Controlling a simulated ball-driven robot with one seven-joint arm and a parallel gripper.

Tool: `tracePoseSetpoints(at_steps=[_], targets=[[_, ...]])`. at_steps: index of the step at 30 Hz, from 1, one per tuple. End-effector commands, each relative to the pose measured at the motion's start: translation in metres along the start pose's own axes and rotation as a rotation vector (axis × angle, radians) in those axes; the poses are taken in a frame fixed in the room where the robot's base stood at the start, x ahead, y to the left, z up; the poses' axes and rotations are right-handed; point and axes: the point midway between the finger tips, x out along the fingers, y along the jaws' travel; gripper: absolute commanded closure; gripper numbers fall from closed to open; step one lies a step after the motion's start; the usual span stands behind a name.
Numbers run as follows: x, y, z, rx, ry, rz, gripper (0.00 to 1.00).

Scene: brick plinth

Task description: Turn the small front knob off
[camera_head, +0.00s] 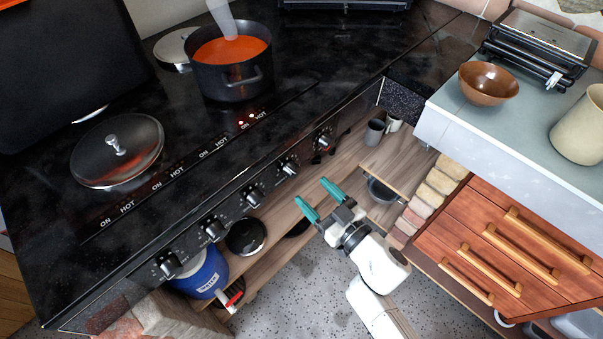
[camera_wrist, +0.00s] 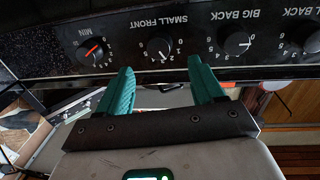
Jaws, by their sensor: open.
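The small front knob (camera_wrist: 160,48) is a round black dial under the upside-down "SMALL FRONT" label in the wrist view. Its pale pointer points mostly down in that picture. In the head view it appears to be the second knob from the right (camera_head: 290,167) on the black stove front. My gripper (camera_head: 311,191) is open in front of the stove front, a little right of and below this knob. In the wrist view my gripper's teal fingers (camera_wrist: 160,66) stand apart, one on either side of the knob's line. They hold nothing and appear short of the knob.
The big back knob (camera_wrist: 237,43) and the red-marked timer knob (camera_wrist: 91,52) sit either side. On the stove (camera_head: 190,125) stand a pot of orange soup (camera_head: 231,80) and a lidded pan (camera_head: 116,150). Red lights (camera_head: 247,123) glow nearby. A drawer cabinet (camera_head: 490,250) stands right.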

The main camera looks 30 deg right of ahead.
Motion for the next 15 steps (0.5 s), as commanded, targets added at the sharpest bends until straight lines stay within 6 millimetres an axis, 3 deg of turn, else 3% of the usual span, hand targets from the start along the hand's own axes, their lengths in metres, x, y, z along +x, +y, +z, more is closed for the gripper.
tracePoseSetpoints(at_steps=[6, 15], targets=[[0.041, 0.001, -0.001, 0.0, 0.002, 0.002, 0.33], [0.068, 0.001, 0.0, 0.0, -0.001, 0.003, 0.33]])
